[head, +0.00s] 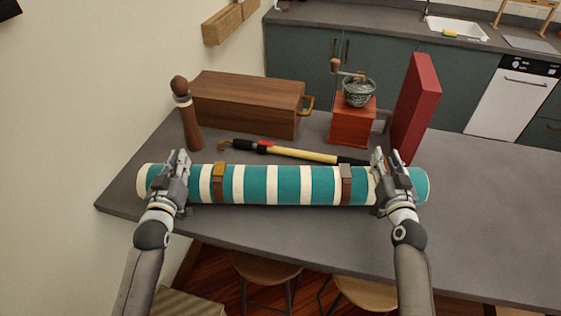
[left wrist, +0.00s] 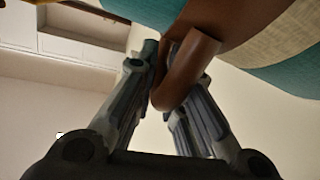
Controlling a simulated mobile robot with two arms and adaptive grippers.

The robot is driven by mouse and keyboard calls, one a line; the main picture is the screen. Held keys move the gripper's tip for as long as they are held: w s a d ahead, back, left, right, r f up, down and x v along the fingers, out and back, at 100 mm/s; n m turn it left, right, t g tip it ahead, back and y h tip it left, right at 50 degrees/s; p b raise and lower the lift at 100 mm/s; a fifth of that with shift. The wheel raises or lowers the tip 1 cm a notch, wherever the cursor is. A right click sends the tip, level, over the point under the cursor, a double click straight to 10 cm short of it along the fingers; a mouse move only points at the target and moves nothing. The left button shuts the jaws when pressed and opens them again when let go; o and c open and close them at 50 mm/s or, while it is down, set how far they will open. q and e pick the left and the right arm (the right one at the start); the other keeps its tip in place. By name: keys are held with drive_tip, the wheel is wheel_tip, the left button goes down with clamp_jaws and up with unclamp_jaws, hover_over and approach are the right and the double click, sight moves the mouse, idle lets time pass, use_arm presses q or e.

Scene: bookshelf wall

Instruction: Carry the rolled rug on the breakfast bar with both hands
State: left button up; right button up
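The rolled rug (head: 290,185), teal with cream stripes and two brown buckled straps, lies lengthwise across the front of the grey breakfast bar (head: 480,210). I cannot tell whether it rests on the bar or is just clear of it. My left gripper (head: 173,172) is at the rug's left end. In the left wrist view its fingers (left wrist: 170,75) close on both sides of a brown loop handle (left wrist: 188,70), beside the rug's striped underside (left wrist: 265,45). My right gripper (head: 388,170) is at the rug's right end; its grip on the rug is hidden.
Behind the rug are a yellow-handled tool (head: 300,154), a wooden pepper mill (head: 188,120), a wooden box (head: 245,105), a coffee grinder (head: 353,115) and a red upright box (head: 414,105). The bar's right side is clear. Stools (head: 265,270) stand below the front edge.

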use_arm(q)
drive_tip(key=o, duration=0.4)
drive_tip(key=s, duration=1)
drive_tip(key=shift+s+r, duration=0.15)
drive_tip(key=shift+s, duration=0.05)
drive_tip(key=shift+c, duration=0.2)
use_arm(e)
drive_tip(key=shift+s+a+r, duration=0.1)
use_arm(q)
drive_tip(key=shift+s, duration=0.8)
use_arm(e)
drive_tip(key=o, duration=0.8)
use_arm(q)
drive_tip(key=shift+a, duration=0.1)
use_arm(e)
drive_tip(key=shift+s, duration=0.15)
drive_tip(key=shift+s, duration=0.3)
drive_tip(key=s, duration=1.1)
